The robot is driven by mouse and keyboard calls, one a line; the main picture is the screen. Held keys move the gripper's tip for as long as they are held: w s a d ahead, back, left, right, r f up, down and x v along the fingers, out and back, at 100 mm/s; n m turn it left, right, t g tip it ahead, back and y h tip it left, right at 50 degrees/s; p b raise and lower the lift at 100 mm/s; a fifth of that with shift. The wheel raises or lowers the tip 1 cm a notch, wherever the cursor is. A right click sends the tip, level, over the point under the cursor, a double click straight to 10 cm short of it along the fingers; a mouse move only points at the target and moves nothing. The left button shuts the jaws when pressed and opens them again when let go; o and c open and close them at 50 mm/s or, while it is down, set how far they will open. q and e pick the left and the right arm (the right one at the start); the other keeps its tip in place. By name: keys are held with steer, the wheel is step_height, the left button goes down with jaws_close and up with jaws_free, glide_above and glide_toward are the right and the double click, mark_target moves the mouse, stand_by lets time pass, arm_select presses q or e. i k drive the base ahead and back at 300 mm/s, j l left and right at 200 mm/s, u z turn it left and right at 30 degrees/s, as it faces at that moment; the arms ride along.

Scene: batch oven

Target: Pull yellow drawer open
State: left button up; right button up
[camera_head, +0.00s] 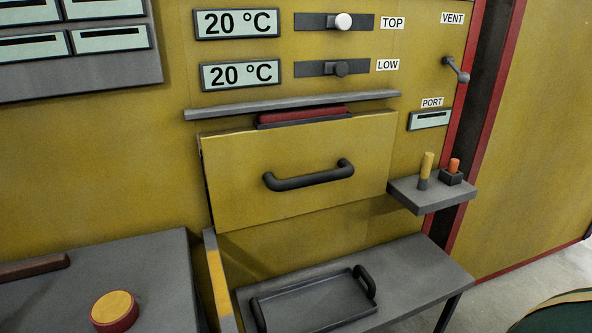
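The yellow drawer front (300,205) is in the middle of the head view, with a dark grey bar handle (308,177) across it. The panel stands a little out from the yellow oven wall. A dark gap shows along its left edge and a shadow falls below it. The inside of the drawer is hidden. Neither gripper is in view, and nothing touches the handle.
A grey shelf (418,283) below the drawer bears a dark tray (310,302) with two handles. A small ledge (432,200) with a yellow peg and an orange peg juts out at right. A grey counter (150,262) with a yellow-topped button (114,308) stands at lower left.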

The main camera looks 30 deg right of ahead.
mark_target(257, 175)
steer(key=l+z, duration=0.15)
steer(key=z, duration=0.3)
steer(key=i+l+z, duration=0.1)
steer(key=z, duration=0.35)
steer(key=i+z, duration=0.1)
steer(key=z, duration=0.35)
steer(key=i+l+z, duration=0.1)
steer(key=z, duration=0.35)
